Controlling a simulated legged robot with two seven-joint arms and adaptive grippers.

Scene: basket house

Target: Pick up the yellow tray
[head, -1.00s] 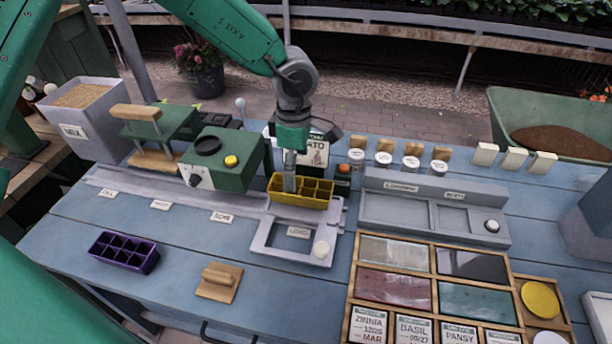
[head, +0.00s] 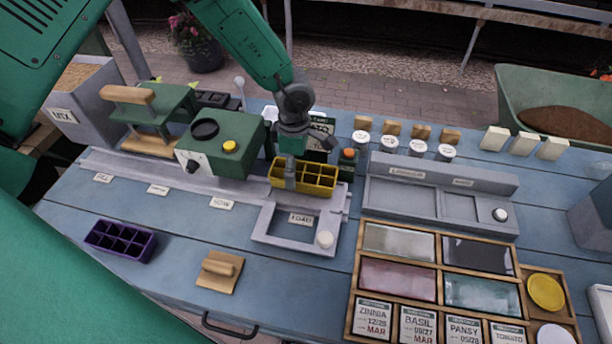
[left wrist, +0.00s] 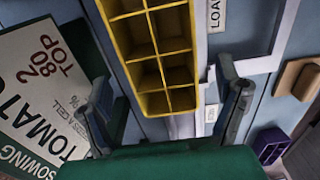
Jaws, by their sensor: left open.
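The yellow tray (head: 318,179) is a small box split into several cells. In the head view it sits at the back edge of the grey frame marked LOAD (head: 259,224), beside the green machine. My left gripper (head: 290,176) reaches down to it from behind, with one finger in front of the tray's near side. In the left wrist view the tray (left wrist: 158,50) lies ahead, and the two fingers of the gripper (left wrist: 168,105) are spread apart on either side of its near end. I cannot tell whether they touch it. My right gripper is not in view.
The green machine (head: 222,146) stands just left of the tray. A small box with an orange knob (head: 348,160) is close on its right. A purple tray (head: 121,240) and a wooden block (head: 220,270) lie in front.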

